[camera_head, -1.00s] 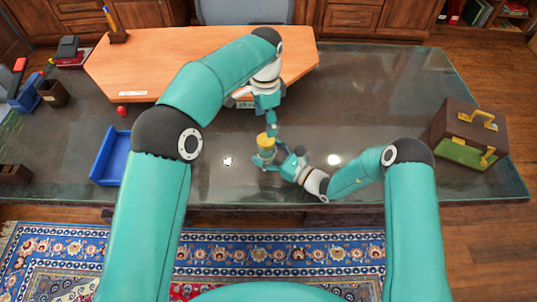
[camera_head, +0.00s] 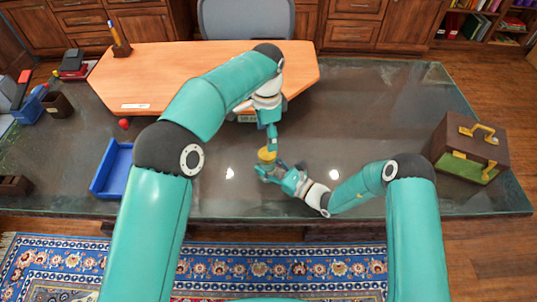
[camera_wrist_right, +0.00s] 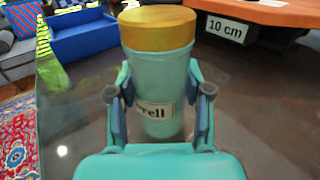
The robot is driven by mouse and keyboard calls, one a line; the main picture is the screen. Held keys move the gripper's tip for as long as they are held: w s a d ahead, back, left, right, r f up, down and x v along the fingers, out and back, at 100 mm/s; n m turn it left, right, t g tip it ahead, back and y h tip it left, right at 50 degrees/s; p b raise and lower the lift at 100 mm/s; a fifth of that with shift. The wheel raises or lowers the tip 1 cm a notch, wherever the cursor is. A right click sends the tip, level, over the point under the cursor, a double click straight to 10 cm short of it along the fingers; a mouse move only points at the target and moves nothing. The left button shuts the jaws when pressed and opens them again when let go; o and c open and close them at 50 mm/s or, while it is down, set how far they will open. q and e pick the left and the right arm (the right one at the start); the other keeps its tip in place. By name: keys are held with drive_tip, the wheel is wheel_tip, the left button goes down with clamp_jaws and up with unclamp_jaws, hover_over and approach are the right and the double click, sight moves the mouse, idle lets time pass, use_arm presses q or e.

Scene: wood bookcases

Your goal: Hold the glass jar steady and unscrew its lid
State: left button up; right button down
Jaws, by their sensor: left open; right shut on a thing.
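The glass jar (camera_wrist_right: 157,72) is greenish, with a label of which only "rell" shows, and it stands upright between the fingers of my right gripper in the wrist view. Its yellow lid (camera_wrist_right: 157,29) sits on top; in the head view the lid (camera_head: 266,154) shows near the middle of the desk. My right gripper (camera_head: 272,172) is shut on the jar's body from the front right. My left gripper (camera_head: 271,146) is open and points down right by the lid. Whether it touches the lid cannot be told. It does not show in the wrist view.
The dark glass desk (camera_head: 380,120) is clear around the jar. An orange wooden board (camera_head: 170,75) lies behind, with a "10 cm" sign (camera_wrist_right: 228,28) at its edge. A blue tray (camera_head: 112,168) is at left, a small red ball (camera_head: 124,124) behind it, a brown box (camera_head: 470,148) at right.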

sight(267, 153)
use_arm(q)
drive_tip(key=m, duration=0.3)
drive_tip(key=shift+m, duration=0.4)
drive_tip(key=m, duration=1.3)
drive_tip(key=shift+f+m, duration=0.4)
drive_tip(key=shift+f, duration=3.6)
drive_tip(key=shift+c, duration=0.4)
